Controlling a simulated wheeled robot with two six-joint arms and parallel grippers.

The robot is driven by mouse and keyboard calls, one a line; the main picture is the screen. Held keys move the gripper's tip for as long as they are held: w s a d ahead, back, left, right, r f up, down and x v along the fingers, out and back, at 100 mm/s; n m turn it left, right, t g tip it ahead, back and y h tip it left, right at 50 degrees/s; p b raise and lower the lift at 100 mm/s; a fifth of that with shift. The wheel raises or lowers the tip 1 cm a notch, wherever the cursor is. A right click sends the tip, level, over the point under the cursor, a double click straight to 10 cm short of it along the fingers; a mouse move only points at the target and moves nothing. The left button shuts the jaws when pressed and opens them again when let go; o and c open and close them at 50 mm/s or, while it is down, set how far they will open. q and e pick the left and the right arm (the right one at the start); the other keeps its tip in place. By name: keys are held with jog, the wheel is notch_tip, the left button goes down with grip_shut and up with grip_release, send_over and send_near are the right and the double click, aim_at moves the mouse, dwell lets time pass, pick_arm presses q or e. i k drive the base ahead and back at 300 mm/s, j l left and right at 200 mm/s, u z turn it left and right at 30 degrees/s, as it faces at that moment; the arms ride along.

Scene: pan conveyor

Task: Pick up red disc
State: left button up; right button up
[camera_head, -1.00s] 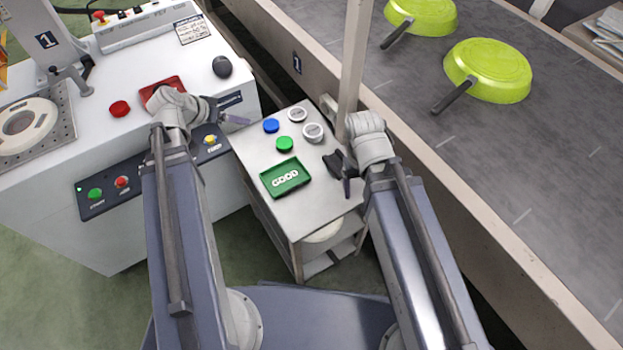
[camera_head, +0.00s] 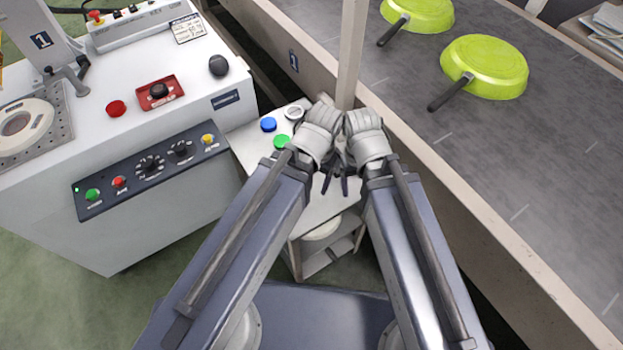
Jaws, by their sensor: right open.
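The red disc (camera_head: 116,108) lies flat on the white machine top at the left, with nothing over it. A red tray (camera_head: 178,86) with a dark round piece (camera_head: 158,91) in it lies to the right of the disc. My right gripper (camera_head: 346,177) is open over the small metal stand, far to the right of the red disc. My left gripper (camera_head: 328,177) is beside it over the same stand, partly hidden among the wrists, and its jaw state is unclear. Neither gripper is near the disc.
On the small stand (camera_head: 315,213) are a blue disc (camera_head: 268,125), a green disc (camera_head: 282,141) and a grey-white disc (camera_head: 294,113). My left arm covers the green tray. A post (camera_head: 351,50) rises behind my grippers. A conveyor with green pans (camera_head: 484,66) runs at the right.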

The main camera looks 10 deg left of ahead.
aim_at(115, 109)
jog(key=k+u, duration=0.2)
jog(key=u, duration=0.25)
jog(key=k+j+u, duration=0.15)
jog(key=u, duration=0.3)
jog(key=k+j+u, duration=0.2)
jog(key=u, duration=0.25)
